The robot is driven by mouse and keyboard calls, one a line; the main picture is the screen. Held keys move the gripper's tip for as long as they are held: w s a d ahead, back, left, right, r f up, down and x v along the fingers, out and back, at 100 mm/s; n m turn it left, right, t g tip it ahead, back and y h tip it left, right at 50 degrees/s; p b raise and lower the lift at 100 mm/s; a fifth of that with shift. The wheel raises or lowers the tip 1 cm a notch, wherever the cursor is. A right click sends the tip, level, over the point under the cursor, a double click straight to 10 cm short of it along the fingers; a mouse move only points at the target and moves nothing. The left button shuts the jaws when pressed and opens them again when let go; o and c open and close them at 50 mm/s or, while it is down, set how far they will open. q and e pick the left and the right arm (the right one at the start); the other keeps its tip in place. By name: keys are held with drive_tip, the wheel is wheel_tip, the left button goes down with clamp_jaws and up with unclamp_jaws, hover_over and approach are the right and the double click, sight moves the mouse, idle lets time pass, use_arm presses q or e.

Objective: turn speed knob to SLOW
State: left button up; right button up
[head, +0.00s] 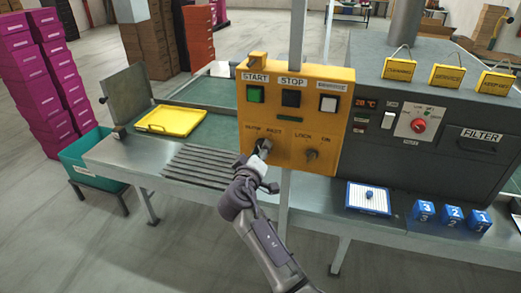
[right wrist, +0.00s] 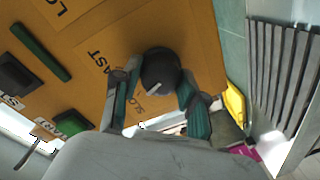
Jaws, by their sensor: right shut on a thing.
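The yellow control box (head: 300,98) hangs over the line, with a speed knob low on its left side. My right gripper (head: 262,152) reaches up to that knob and largely hides it in the head view. In the right wrist view the black round speed knob (right wrist: 160,68) sits between the two fingers of my right gripper (right wrist: 160,82), which is shut on it. A short white mark shows on the knob's lower part; which label it points at I cannot tell surely. My left gripper is not in view.
Start button (head: 255,94), stop button (head: 291,99) and a white button (head: 328,104) sit above; a lock knob (head: 311,154) is to the right. A grey post runs behind the box. A yellow tray (head: 171,121) and a blue-edged tray (head: 353,203) lie on the line.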

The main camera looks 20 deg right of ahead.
sight(260, 126)
drive_tip(key=shift+r+n+p, duration=0.15)
drive_tip(key=shift+n+p, duration=0.25)
drive_tip(key=shift+n, duration=0.9)
drive_tip(key=o, duration=1.1)
drive_tip(key=shift+o, duration=0.2)
drive_tip(key=r, duration=0.3)
drive_tip(key=w+r, duration=0.1)
drive_tip(key=r, duration=0.2)
drive_tip(key=shift+w+a, duration=0.1)
drive_tip(key=shift+w, duration=0.05)
drive_tip(key=r, duration=0.1)
drive_tip(key=s+r, duration=0.1)
drive_tip(key=r, duration=0.2)
drive_tip(key=shift+s, duration=0.4)
drive_tip(key=shift+w+f, duration=0.15)
drive_tip(key=shift+w, duration=0.3)
drive_tip(key=shift+s, duration=0.1)
